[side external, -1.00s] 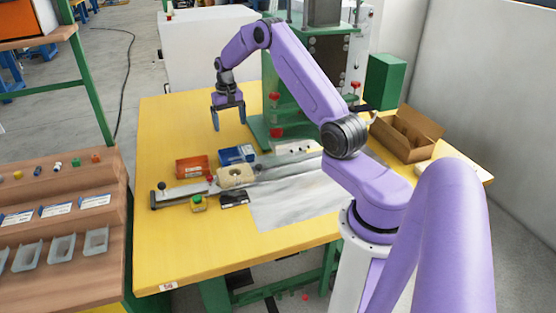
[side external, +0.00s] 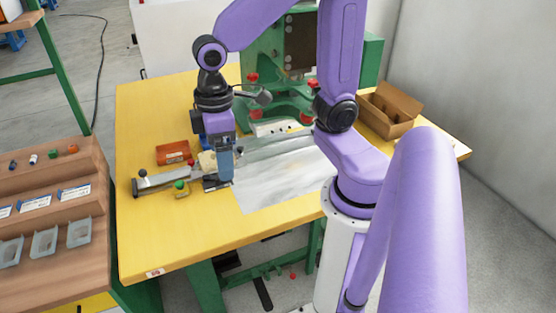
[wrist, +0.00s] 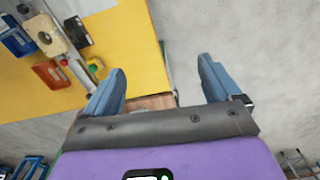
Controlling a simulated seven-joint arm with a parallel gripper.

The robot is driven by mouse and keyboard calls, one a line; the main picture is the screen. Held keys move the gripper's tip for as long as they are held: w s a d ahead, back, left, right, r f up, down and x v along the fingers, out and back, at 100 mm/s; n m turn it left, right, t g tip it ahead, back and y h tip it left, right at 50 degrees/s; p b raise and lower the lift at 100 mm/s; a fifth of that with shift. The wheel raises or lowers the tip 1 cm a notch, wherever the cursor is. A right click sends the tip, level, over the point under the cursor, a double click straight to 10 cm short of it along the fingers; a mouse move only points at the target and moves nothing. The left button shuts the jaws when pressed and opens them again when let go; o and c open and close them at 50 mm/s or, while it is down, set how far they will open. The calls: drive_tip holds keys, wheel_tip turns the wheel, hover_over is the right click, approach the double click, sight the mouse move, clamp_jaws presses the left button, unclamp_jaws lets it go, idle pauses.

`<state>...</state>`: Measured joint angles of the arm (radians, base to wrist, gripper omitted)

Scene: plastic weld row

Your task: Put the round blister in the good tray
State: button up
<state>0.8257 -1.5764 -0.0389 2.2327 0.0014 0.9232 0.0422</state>
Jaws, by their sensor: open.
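My gripper (side external: 226,172) is open over the yellow table, beside the pale roll and the front bar; its jaws look empty. In the wrist view, my gripper's (wrist: 162,78) two blue fingers stand wide apart with nothing between them. I cannot pick out a round blister in either current view. Several grey, clear-looking trays (side external: 44,242) sit on the brown stepped rack at the left, well away from my gripper. I cannot tell whether any of them is the good tray.
An orange-red box (side external: 172,152) and a green button (side external: 180,186) are close to my gripper. A blue box (wrist: 16,41) lies nearby. The green press (side external: 265,60) and cardboard box (side external: 392,104) stand behind. The table's front left is clear (side external: 165,235).

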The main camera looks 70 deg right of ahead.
drive_tip(key=s+d+n, duration=0.2)
drive_tip(key=s+n, duration=0.2)
drive_tip(key=s, duration=0.7)
drive_tip(key=shift+s+f, duration=0.15)
drive_tip(key=shift+f, duration=0.25)
